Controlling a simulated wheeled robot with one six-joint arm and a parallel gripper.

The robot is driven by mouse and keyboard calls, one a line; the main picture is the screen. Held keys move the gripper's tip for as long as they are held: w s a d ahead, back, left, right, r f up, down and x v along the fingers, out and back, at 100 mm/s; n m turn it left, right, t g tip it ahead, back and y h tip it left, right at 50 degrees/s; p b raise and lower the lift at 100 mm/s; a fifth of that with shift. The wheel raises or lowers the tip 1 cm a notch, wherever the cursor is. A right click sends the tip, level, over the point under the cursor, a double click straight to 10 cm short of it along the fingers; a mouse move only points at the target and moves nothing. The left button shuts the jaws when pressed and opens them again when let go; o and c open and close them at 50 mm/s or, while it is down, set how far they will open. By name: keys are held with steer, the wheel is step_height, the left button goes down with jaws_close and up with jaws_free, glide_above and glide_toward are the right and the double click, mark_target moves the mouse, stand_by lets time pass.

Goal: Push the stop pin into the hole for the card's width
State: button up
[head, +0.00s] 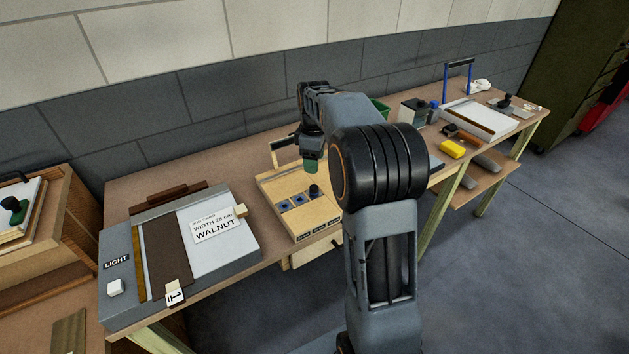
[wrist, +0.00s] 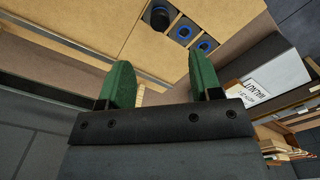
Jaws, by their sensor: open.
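The black stop pin (head: 314,191) stands upright at the right end of a row of blue-marked holes on the wooden board (head: 272,190). It also shows in the wrist view (wrist: 159,16), at the left end of the row. Two empty holes, the middle hole (head: 298,200) and the left hole (head: 284,205), show beside it. I cannot tell how deep the pin sits. The card (head: 217,226) reads width 28 cm, walnut. My gripper (wrist: 162,82) is open and empty, with green fingers. It hangs over the back part of the board, apart from the pin.
Small labels (head: 319,231) line the board's front edge, too small to read. The grey light table (head: 118,285) with dark veneer (head: 167,255) stands left. A yellow block (head: 452,149) and a white-topped press (head: 481,119) are right. A handle (head: 281,146) rises behind the board.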

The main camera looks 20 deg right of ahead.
mark_target(314, 187)
step_height(314, 187, down, 11)
steer(key=shift+r, duration=0.15)
stand_by(0.4)
steer(key=shift+c, duration=0.2)
jaws_close()
stand_by(0.5)
steer(key=shift+r, duration=0.15)
steer(key=shift+r+p, duration=1.55)
steer(key=shift+r, duration=0.25)
